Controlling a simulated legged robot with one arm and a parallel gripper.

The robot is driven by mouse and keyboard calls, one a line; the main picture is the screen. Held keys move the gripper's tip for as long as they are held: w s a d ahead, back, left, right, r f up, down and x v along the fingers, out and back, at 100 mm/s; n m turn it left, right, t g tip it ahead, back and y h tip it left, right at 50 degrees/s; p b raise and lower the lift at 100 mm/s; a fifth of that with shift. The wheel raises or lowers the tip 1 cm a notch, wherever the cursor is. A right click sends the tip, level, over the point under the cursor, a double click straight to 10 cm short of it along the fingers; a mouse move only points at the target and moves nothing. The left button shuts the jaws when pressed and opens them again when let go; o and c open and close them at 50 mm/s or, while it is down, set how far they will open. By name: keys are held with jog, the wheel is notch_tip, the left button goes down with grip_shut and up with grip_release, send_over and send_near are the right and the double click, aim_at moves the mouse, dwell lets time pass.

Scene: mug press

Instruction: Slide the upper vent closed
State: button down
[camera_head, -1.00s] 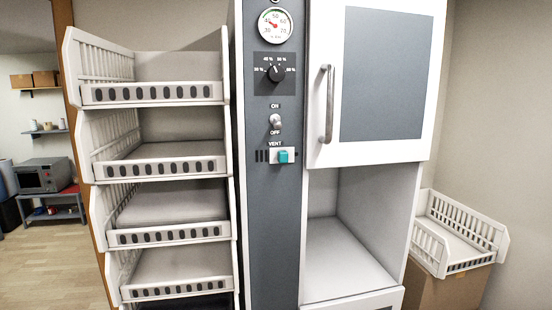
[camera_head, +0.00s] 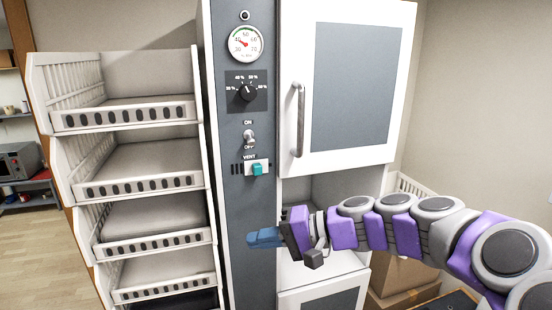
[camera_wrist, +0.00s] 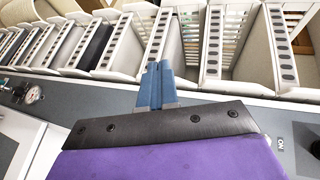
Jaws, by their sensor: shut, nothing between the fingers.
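The upper vent (camera_head: 257,168) is a white slider with a teal knob on the grey control panel, under the VENT label. Dark slots show just left of the slider in the head view. My gripper (camera_head: 254,239) is below the vent, in front of the lower panel, with its blue fingers pointing left. It is apart from the slider. In the wrist view the blue fingers (camera_wrist: 154,86) are together and empty. I cannot make out the vent in the wrist view.
A toggle switch (camera_head: 249,138), a black dial (camera_head: 247,93) and a gauge (camera_head: 245,43) are above the vent. A cabinet door handle (camera_head: 298,120) sticks out to the right. Stacked trays (camera_head: 140,182) stand at left. A cardboard box (camera_head: 400,275) is low at right.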

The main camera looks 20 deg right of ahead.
aim_at(257, 169)
jog(key=w+d+r+m+t+p, duration=0.1)
jog(key=w+d+r+m+t, duration=0.1)
jog(key=d, duration=0.5)
jog(key=w+d+r+m+t+p, duration=0.1)
jog(key=w+d+r+m+t, duration=0.1)
jog(key=w+d+r+t, duration=0.2)
jog(key=d+r, duration=0.1)
jog(key=d, duration=0.2)
jog(key=shift+d, duration=0.4)
jog(key=shift+w+a+p, duration=0.2)
jog(key=shift+a+p, duration=0.1)
jog(key=p+x, duration=0.1)
jog(key=x, duration=0.8)
jog(key=shift+w+a, duration=0.2)
jog(key=shift+w, duration=0.1)
jog(key=shift+a+b, duration=0.8)
jog(key=shift+a, duration=1.2)
jog(key=shift+s+d+f, duration=0.1)
